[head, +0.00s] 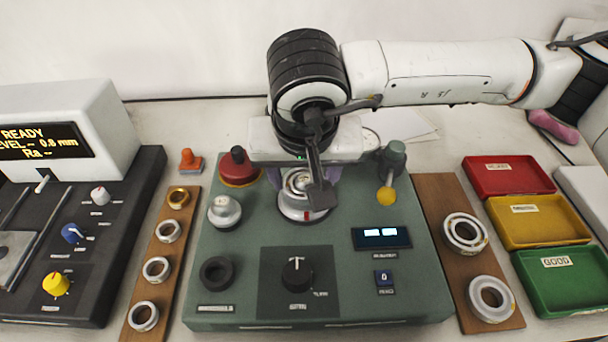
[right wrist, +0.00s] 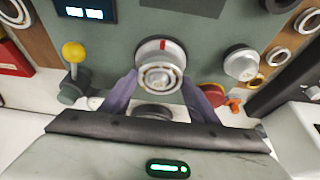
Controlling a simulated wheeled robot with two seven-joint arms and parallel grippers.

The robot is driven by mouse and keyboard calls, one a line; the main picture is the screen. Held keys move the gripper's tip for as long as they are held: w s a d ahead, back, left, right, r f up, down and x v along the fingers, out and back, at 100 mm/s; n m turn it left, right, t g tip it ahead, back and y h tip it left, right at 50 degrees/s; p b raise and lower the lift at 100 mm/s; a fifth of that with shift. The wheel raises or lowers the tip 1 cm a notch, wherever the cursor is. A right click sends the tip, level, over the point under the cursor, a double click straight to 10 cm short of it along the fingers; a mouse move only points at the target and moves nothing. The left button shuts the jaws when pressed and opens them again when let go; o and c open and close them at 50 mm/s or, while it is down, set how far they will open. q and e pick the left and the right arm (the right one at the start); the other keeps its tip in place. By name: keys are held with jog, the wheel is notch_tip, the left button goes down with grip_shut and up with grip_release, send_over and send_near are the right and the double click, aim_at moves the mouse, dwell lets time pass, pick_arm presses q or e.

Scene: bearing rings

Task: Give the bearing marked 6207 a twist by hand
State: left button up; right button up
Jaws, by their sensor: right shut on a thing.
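A bearing ring (head: 295,184) sits on the round silver spindle seat (head: 304,213) with a red mark, on the green machine. In the right wrist view the bearing (right wrist: 158,77) shows its ring of balls, face up. My right gripper (head: 307,200) is over the seat, its arm coming in from the right. In the right wrist view its two purple fingers (right wrist: 160,82) are shut on the bearing from both sides. The wrist hides part of the bearing in the head view. I cannot read 6207 on any ring. My left gripper is not in view.
Two larger bearings (head: 465,233) lie on the right wooden board (head: 436,200). Several small rings (head: 156,268) lie on the left board. A yellow-tipped lever (head: 387,195), red button (head: 238,168) and silver knob (head: 224,211) stand close around the seat. Red, yellow and green trays (head: 575,278) are at right.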

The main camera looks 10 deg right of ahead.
jog(key=shift+n+y+b, duration=0.5)
jog(key=shift+n+b, duration=0.3)
jog(key=shift+n, duration=0.3)
jog(key=shift+n+b, duration=0.35)
jog(key=shift+n, duration=0.05)
jog(key=shift+d+n+y+b, duration=0.1)
jog(key=shift+n+y+b, duration=0.25)
jog(key=shift+n, duration=0.25)
jog(key=shift+d+f+n+y, duration=0.1)
jog(key=shift+n+y, duration=0.15)
jog(key=shift+n, duration=0.35)
jog(key=shift+n+b, duration=0.45)
jog(key=shift+n, duration=0.15)
